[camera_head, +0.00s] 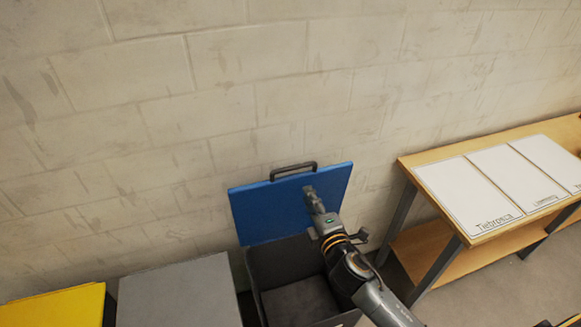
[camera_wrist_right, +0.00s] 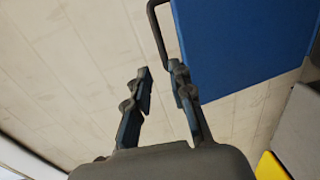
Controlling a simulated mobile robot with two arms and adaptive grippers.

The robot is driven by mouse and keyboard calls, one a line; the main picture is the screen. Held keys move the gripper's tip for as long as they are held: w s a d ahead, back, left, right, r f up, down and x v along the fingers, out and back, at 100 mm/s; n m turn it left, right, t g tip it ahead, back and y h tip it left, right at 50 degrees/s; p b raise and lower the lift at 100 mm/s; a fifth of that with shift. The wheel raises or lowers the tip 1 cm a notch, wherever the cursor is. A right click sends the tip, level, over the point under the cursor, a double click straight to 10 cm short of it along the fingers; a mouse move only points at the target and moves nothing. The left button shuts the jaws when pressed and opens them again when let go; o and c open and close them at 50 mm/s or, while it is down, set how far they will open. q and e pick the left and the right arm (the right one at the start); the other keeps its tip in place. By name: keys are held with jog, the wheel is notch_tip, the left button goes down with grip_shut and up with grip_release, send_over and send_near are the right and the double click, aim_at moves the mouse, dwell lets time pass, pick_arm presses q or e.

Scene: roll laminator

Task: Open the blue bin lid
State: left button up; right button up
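The blue lid (camera_head: 268,212) stands raised, tilted up near the wall, with a dark handle (camera_head: 293,170) along its top edge. Below it, the bin (camera_head: 290,270) is open and its grey inside shows. My right gripper (camera_head: 312,197) is in front of the lid's right half. In the right wrist view its two fingers (camera_wrist_right: 160,78) are apart with nothing between them. The lid (camera_wrist_right: 235,40) and handle (camera_wrist_right: 158,28) are just beyond and beside the right-hand finger; I cannot tell whether it touches the lid. My left gripper is not in view.
A grey-lidded bin (camera_head: 180,295) and a yellow-lidded bin (camera_head: 55,307) stand to the left. A wooden table (camera_head: 445,185) with white labelled panels (camera_head: 470,195) stands to the right. A block wall (camera_head: 250,90) is close behind.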

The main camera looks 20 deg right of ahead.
aim_at(293, 168)
jog(key=w, duration=0.4)
jog(key=w+f, duration=0.1)
jog(key=w, duration=0.4)
jog(key=w+p, duration=0.1)
jog(key=w, duration=0.3)
jog(key=shift+w+a+f, duration=0.2)
jog(key=shift+w+a, duration=0.05)
jog(key=shift+w, duration=0.1)
jog(key=shift+c, duration=0.4)
grip_shut()
